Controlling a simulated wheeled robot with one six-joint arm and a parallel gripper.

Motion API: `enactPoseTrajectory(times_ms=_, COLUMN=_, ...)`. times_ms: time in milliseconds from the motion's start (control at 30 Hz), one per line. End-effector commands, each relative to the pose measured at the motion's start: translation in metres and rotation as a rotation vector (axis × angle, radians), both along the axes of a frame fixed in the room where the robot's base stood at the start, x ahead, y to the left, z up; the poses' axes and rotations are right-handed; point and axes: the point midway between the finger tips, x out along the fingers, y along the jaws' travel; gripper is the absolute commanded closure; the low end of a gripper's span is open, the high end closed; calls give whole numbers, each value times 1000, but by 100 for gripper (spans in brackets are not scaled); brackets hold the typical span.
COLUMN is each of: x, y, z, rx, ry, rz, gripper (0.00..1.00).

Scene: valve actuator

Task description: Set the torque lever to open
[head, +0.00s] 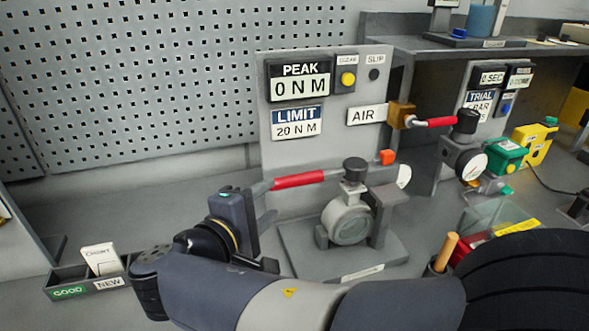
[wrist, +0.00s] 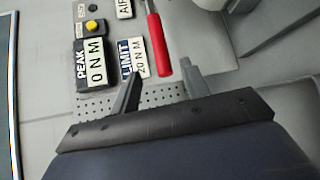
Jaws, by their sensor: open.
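The torque lever, with a red grip (head: 298,180), reaches left from the black-knobbed hub above the round valve body (head: 349,222). In the wrist view its red grip (wrist: 159,45) comes down from the top, its free end between my fingertips in the picture. My gripper (head: 268,203) is open and empty at the lever's left end. One finger appears near or over the grip's end, the other lower. I cannot tell whether either touches it. My wrist and arm hide part of the bench in front.
The upright panel (head: 337,145) stands behind the lever, with PEAK 0 N M, LIMIT 20 N M and AIR labels. A second red lever (head: 440,122) sits by AIR. A gauge (head: 470,165) and green and yellow boxes stand right. A GOOD/NEW tray (head: 85,285) is left.

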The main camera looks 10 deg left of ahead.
Motion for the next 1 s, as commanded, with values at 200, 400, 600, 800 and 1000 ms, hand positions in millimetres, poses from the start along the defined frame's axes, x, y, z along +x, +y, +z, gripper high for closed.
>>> enactPoseTrajectory(times_ms=200, x=22, y=-9, z=-3, rx=-1, ry=-1, rz=-5, gripper=56)
enactPoseTrajectory(times_ms=400, x=55, y=-22, z=-10, rx=-2, ry=1, rz=-7, gripper=56)
enactPoseTrajectory(times_ms=600, x=83, y=-32, z=-15, rx=-1, ry=2, rz=-4, gripper=56)
enactPoseTrajectory(times_ms=800, x=97, y=-37, z=-19, rx=0, ry=2, rz=-2, gripper=56)
enactPoseTrajectory(times_ms=1000, x=99, y=-37, z=-20, rx=0, ry=2, rz=-1, gripper=56)
